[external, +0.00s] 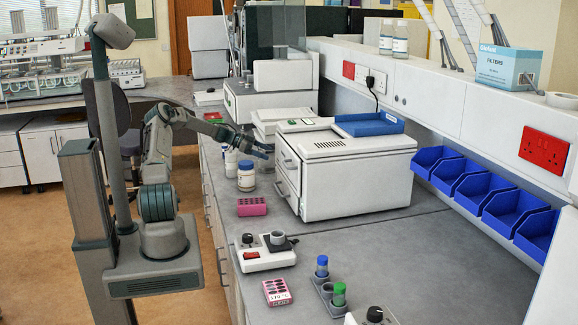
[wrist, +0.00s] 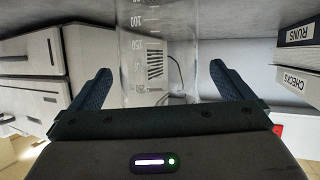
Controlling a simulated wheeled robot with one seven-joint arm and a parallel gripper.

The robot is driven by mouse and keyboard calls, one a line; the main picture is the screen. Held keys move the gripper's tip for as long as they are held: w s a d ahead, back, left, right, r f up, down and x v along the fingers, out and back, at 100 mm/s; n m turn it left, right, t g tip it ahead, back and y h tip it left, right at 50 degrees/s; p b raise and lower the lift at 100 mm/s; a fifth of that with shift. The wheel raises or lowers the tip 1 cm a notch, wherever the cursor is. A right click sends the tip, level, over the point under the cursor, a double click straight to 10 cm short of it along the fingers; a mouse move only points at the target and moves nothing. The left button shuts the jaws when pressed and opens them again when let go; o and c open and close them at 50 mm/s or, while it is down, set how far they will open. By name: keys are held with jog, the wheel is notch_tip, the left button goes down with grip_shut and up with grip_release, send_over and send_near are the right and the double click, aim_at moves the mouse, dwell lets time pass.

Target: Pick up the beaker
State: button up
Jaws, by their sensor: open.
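My gripper (wrist: 160,68) is open. In the wrist view its two dark fingers stand left and right of the clear glass beaker (wrist: 142,45), with a visible gap on each side. The beaker carries white volume marks and numbers, and the background shows through it. How deep it sits between the fingers is hard to tell. In the external view my gripper (external: 262,148) is over the bench, just left of the white boxy instrument. I cannot make out the beaker in that view.
The white instrument (external: 335,170) is close on the right. In the wrist view, white drawers (wrist: 35,65) are left and labelled boxes (wrist: 297,60) right.

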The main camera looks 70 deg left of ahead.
jog(key=shift+x, duration=1.15)
jog(key=c, duration=1.1)
jog(key=shift+c, duration=0.2)
jog(key=shift+r, duration=0.15)
